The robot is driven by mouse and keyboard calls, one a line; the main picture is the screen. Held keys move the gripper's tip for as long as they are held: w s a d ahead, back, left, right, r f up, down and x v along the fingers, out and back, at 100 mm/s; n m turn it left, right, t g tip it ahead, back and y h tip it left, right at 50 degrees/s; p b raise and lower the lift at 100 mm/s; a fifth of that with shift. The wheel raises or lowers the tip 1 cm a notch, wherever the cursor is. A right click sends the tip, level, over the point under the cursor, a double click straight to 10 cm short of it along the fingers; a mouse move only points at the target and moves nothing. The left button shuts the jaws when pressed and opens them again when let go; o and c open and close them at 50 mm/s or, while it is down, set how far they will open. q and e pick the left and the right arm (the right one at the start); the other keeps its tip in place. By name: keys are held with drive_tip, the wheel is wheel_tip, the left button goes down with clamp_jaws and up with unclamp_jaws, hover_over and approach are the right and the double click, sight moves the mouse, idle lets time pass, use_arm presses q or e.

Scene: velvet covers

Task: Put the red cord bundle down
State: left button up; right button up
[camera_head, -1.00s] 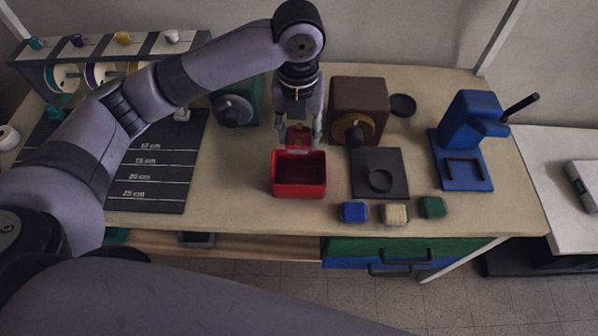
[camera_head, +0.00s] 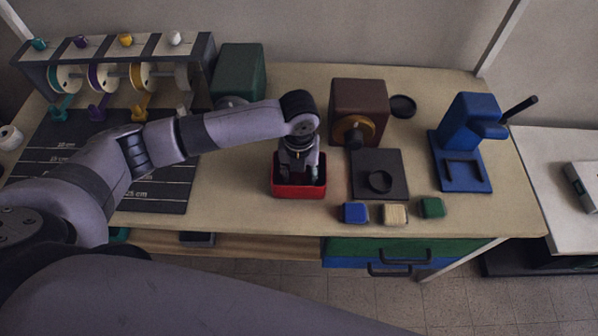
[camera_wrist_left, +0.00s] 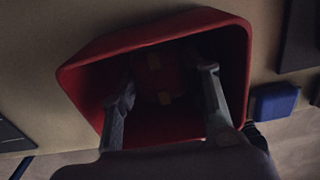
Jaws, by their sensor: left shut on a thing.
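My left gripper (camera_head: 299,176) points down into the open red bin (camera_head: 298,192) on the bench. In the left wrist view its two fingers (camera_wrist_left: 166,84) reach inside the bin (camera_wrist_left: 90,85) and are shut on the red cord bundle (camera_wrist_left: 157,78). The bundle is dark red with small tan bands and sits between the fingers, in shadow. I cannot tell whether it touches the bin floor. In the head view the gripper hides the bundle. My right gripper is not in view.
Blue (camera_head: 354,212), cream (camera_head: 395,214) and green (camera_head: 432,207) blocks lie right of the bin along the front edge. A brown machine (camera_head: 358,107) stands behind, near a dark plate (camera_head: 392,168). A blue press (camera_head: 467,140) stands farther right. A spool rack (camera_head: 115,55) stands at left.

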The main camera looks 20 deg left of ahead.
sight(299, 177)
use_arm(q)
drive_tip(key=o, duration=0.9)
drive_tip(key=shift+f, duration=0.1)
drive_tip(key=shift+o, duration=0.2)
wheel_tip(299, 177, up, 12)
drive_tip(key=b, duration=0.1)
drive_tip(key=shift+r, duration=0.2)
idle(0.3)
